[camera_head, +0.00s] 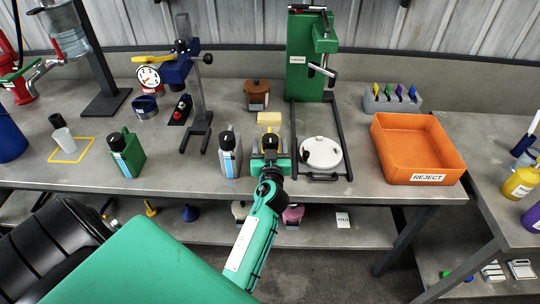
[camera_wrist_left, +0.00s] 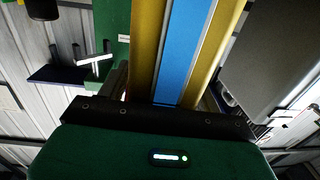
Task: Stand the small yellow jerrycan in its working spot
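The small yellow jerrycan (camera_head: 270,143) with a black cap stands at the front of the bench, right of a grey can. It also fills the middle of the left wrist view as yellow sides with a blue band (camera_wrist_left: 186,50), close in front of the palm. My left gripper (camera_head: 270,164) is at the can, with its green finger parts on either side. Its grip faces are hidden, so I cannot tell whether it is closed on it. A yellow outlined square (camera_head: 73,159) is marked on the bench at the left. My right gripper is not in view.
A grey can (camera_head: 230,156) stands close left of the yellow one, and a green can (camera_head: 127,154) farther left.

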